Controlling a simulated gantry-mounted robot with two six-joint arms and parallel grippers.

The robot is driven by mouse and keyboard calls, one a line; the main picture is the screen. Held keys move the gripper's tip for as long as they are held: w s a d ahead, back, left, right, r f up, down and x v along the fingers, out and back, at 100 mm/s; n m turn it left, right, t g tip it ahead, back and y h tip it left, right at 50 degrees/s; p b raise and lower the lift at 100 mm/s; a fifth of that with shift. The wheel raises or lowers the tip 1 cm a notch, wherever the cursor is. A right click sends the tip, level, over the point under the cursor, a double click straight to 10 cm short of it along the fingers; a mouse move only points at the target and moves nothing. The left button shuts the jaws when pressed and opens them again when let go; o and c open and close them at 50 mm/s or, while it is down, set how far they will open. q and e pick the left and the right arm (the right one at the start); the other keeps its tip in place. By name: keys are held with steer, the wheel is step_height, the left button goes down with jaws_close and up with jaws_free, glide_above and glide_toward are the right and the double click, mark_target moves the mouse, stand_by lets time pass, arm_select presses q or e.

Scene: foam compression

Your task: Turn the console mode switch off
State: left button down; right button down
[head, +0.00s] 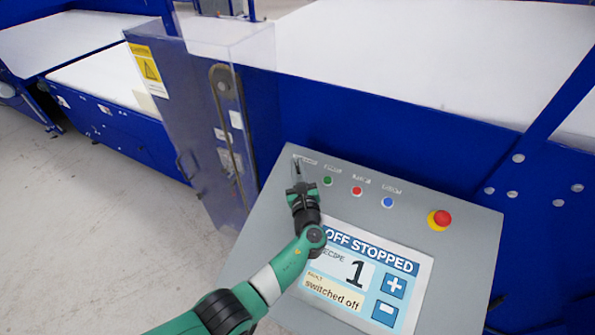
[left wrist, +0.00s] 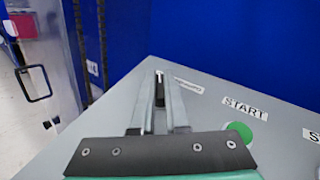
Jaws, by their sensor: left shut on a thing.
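The grey console (head: 452,262) tilts up in front of the blue machine. Its mode switch (left wrist: 159,88) is a dark knob with a light mark at its top, at the console's upper left corner. My left gripper (head: 297,166) is over that corner, with its fingers (left wrist: 158,112) closed on either side of the knob. The fingers hide most of the switch in the head view. The screen (head: 345,255) reads "OFF STOPPED", recipe 1 and "switched off". My right gripper is not in view.
Green (head: 327,181), red (head: 356,190) and blue (head: 387,202) buttons sit in a row right of the switch. A red emergency stop (head: 441,218) on yellow is farther right. A clear guard (head: 228,130) stands left of the console.

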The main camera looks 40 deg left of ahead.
arm_select(q)
steer(key=shift+n+g, duration=0.3)
steer(key=c, duration=0.9)
jaws_free()
